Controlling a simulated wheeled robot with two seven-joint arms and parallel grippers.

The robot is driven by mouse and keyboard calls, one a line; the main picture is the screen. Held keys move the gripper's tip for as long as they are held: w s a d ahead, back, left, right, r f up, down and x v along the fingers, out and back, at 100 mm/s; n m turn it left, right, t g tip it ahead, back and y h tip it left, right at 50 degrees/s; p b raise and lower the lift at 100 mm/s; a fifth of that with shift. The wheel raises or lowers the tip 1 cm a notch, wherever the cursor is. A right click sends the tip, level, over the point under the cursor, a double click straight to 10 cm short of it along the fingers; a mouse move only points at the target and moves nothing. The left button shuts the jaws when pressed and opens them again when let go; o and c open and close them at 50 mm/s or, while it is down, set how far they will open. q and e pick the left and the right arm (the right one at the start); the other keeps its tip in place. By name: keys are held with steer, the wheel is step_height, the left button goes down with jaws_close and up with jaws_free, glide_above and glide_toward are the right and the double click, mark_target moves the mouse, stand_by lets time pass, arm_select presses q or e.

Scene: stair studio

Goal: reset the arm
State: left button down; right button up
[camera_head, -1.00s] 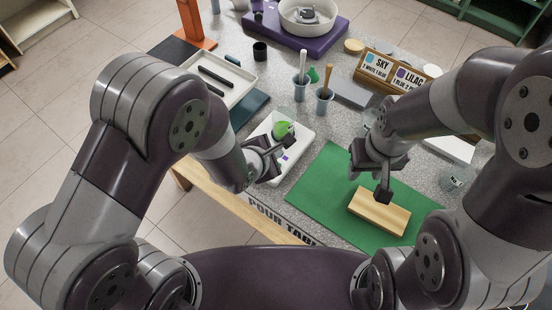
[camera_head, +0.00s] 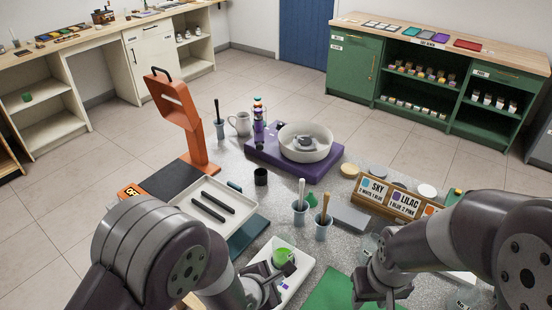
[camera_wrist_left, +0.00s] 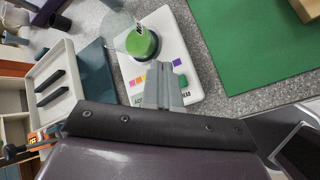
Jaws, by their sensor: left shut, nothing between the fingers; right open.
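The green cup (camera_wrist_left: 142,44) stands just beyond the fingertips there. My right gripper (camera_head: 378,292) is at the lower right of the head view, near the green mat (camera_head: 330,292). It is open, and its fingertips are close to the lower edge of the picture.
Two small cups with sticks (camera_head: 323,228) stand mid-table. A white tray with dark bars (camera_head: 188,203) lies left, beside an orange stand (camera_head: 186,125). A purple base (camera_head: 262,150) carries a white bowl (camera_head: 290,146). Label cards (camera_head: 404,203) stand right. Shelves and floor lie beyond.

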arm_select(q)
steer(key=shift+m, duration=0.3)
steer(key=s+a+f+m+g+y, duration=0.1)
steer(key=s+a+m+g+y, duration=0.35)
steer(key=m, duration=1.05)
steer(key=s+a+r+m+g, duration=0.1)
steer(key=s+a+r+m, duration=0.1)
steer(key=a+r, duration=0.2)
steer(key=s+a+r+m+g, duration=0.1)
steer(key=s+a+r+m, duration=0.1)
steer(key=a+r, duration=0.3)
steer(key=a+m, duration=0.1)
steer(key=a, duration=0.3)
steer(key=shift+s+a+m, duration=0.2)
steer(key=shift+s+m, duration=0.1)
steer(key=shift+s, duration=0.1)
